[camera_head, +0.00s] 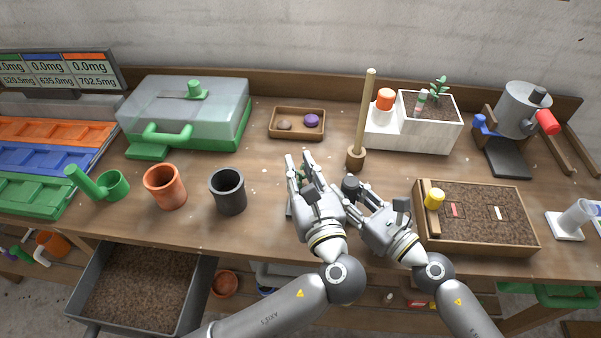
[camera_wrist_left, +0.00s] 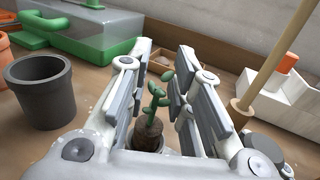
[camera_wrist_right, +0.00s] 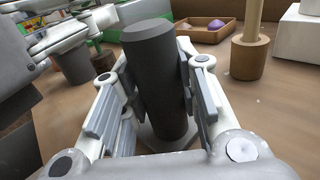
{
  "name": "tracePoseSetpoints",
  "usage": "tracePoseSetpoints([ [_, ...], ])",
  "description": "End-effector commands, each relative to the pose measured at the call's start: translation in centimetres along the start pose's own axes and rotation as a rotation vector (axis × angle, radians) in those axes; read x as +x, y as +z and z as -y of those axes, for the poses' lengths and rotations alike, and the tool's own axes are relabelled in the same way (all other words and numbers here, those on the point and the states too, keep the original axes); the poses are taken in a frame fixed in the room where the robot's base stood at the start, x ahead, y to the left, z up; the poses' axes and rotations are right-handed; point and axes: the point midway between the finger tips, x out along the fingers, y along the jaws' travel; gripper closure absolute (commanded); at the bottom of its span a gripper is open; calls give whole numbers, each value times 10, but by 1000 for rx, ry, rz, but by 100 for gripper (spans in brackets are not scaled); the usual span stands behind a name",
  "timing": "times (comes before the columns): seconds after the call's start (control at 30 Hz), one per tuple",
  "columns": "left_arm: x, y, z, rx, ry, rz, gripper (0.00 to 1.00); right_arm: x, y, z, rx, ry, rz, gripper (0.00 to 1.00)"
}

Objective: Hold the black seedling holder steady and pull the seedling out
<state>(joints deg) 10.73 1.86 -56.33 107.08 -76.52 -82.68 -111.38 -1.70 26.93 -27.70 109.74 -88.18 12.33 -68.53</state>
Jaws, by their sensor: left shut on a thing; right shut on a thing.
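The black seedling holder (camera_wrist_right: 152,75) is a dark upright cylinder on a pale base. My right gripper (camera_head: 352,198) is shut on it, with a finger on each side in the right wrist view. The holder's dark top (camera_head: 350,184) also shows in the head view. The seedling (camera_wrist_left: 157,95), a green stem with leaves on a brown soil plug, stands between the fingers of my left gripper (camera_head: 299,160), which is shut on it, left of the holder.
A dark grey pot (camera_head: 228,192) and a terracotta pot (camera_head: 165,188) stand to the left. A wooden dowel on a round base (camera_head: 356,158) rises just behind the grippers. A soil tray (camera_head: 480,245) is at the right, and a white planter (camera_head: 395,137) is behind.

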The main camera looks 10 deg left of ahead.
Motion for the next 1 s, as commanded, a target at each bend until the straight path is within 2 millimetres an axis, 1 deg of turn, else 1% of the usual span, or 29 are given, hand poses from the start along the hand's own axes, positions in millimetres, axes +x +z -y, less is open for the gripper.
tracePoseSetpoints([
  [0.7, 0, 29, 0, -1, 0, 0, 100, 0, 0, 0, 0, 1, -1, 100],
  [1.0, 0, 34, 0, 0, 0, 0, 100, 0, -1, 0, 1, 1, -1, 100],
])
